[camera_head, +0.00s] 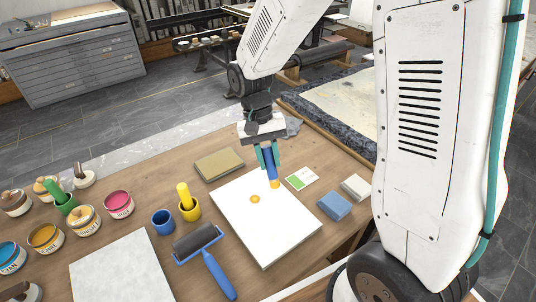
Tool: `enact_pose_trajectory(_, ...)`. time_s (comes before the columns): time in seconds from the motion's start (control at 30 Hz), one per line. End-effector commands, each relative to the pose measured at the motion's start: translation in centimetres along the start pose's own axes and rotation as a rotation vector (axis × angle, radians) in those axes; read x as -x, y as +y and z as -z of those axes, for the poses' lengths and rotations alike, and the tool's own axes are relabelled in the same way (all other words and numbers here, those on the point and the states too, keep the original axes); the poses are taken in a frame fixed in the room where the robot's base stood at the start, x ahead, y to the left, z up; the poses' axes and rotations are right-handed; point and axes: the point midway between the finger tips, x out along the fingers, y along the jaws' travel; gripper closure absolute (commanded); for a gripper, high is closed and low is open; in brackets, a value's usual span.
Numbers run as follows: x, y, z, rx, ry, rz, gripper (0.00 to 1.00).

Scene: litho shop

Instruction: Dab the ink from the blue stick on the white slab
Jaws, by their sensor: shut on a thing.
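My gripper (268,160) is shut on the blue stick (271,172) and holds it nearly upright, tip down. The stick's lower end is coated in yellow-orange ink. That tip appears over the far part of the white slab (270,235), near its far right edge; I cannot tell whether it touches. A round orange ink spot (255,199) lies on the slab, to the left of the tip. The blue cup (163,222) stands left of the slab, with no stick showing in it.
A blue-handled roller (198,242) lies left of the slab. A yellow cup (190,209) holds a yellow stick; ink cans, including a pink one (118,205), stand farther left. An olive block (219,164), a green-and-white card (301,178) and a blue block (334,206) lie around the slab.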

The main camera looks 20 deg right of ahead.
Motion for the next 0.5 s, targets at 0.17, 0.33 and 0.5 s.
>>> enact_pose_trajectory(0.17, -1.7, -0.4, 0.5, 0.001, -0.002, -0.001, 0.99)
enact_pose_trajectory(0.33, -3.4, -0.7, 1.0, 0.002, -0.002, -0.001, 0.99)
enact_pose_trajectory(0.5, -4.5, -1.0, 1.4, 0.002, 0.0, -0.001, 0.99)
